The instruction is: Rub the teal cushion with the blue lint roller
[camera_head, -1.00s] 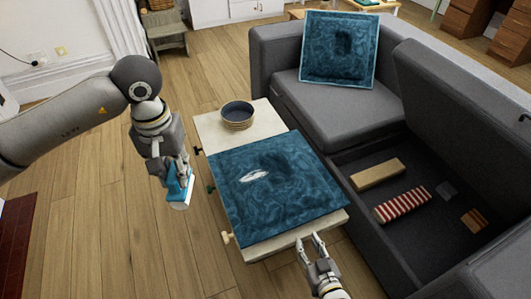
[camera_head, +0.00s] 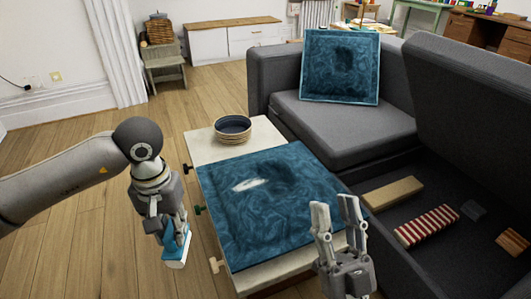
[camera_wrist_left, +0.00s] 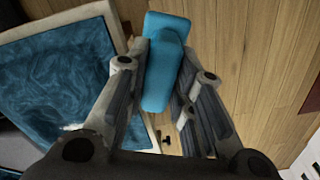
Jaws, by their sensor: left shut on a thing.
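A teal cushion (camera_head: 270,225) lies flat on the low table, with a white patch (camera_head: 248,184) on its upper left part; it also shows in the left wrist view (camera_wrist_left: 60,75). A second teal cushion (camera_head: 325,75) leans on the sofa back. My left gripper (camera_head: 172,225) is shut on the blue lint roller (camera_head: 178,243), which hangs left of the table, apart from the cushion. The roller also shows between the fingers in the left wrist view (camera_wrist_left: 162,65). My right gripper (camera_head: 337,207) is open and empty, in front of the cushion's right front edge.
A stacked bowl (camera_head: 233,130) stands on the far end of the pale table (camera_head: 197,148). The grey sofa (camera_head: 335,130) is at the right, with an open storage bay holding a tan block (camera_head: 392,194) and a red-striped item (camera_head: 426,225). Wooden floor at the left is clear.

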